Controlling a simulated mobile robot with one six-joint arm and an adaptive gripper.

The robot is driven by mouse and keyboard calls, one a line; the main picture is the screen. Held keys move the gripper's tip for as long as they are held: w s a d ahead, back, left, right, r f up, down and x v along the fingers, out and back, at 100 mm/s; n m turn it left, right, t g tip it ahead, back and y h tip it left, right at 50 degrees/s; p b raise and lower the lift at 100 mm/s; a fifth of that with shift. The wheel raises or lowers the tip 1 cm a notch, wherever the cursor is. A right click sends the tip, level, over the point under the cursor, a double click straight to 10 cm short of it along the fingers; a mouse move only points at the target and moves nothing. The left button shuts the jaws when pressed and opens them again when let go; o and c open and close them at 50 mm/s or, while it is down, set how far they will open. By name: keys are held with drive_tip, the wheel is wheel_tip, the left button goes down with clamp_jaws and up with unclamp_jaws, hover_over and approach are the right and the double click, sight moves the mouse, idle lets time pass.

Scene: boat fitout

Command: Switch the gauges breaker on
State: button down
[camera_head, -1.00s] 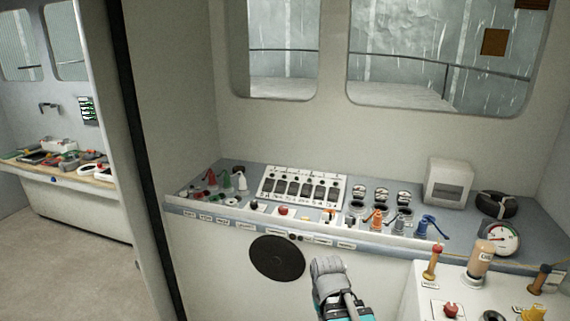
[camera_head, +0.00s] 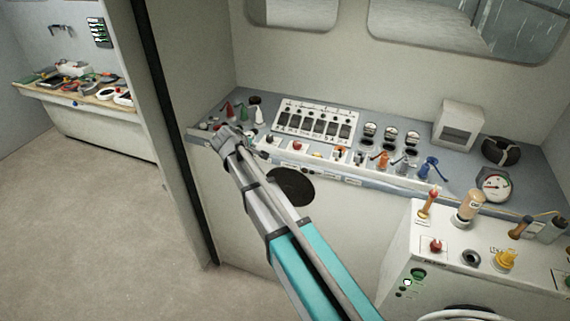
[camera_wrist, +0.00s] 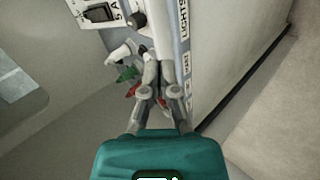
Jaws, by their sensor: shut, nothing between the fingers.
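The white breaker panel (camera_head: 352,117) with several black rocker switches (camera_head: 319,126) lies on the console, right of my gripper. The labels are too small to tell which breaker is the gauges one. In the wrist view, one black rocker (camera_wrist: 97,13) beside a "5 A" label shows at the top left. My gripper (camera_head: 228,140) is shut and empty at the console's left front edge. In the wrist view its fingertips (camera_wrist: 158,75) are close together beside the white, green and red levers, left of the front strip. It appears apart from the breaker panel.
White (camera_wrist: 122,54), green (camera_wrist: 126,73) and red levers stand close to my fingers. A black knob (camera_wrist: 135,18) is near the panel's end. Orange (camera_head: 381,158) and blue levers (camera_head: 430,166) stand further right. A white cabinet (camera_head: 400,255) with controls stands at front right.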

drive_tip(key=w+a+r+n+t+p, duration=0.1)
drive_tip(key=w+a+r+n+t, duration=0.1)
drive_tip(key=a+r, duration=0.2)
drive_tip(key=a, duration=0.3)
drive_tip(key=shift+w, duration=0.35)
drive_tip(key=shift+s, duration=0.1)
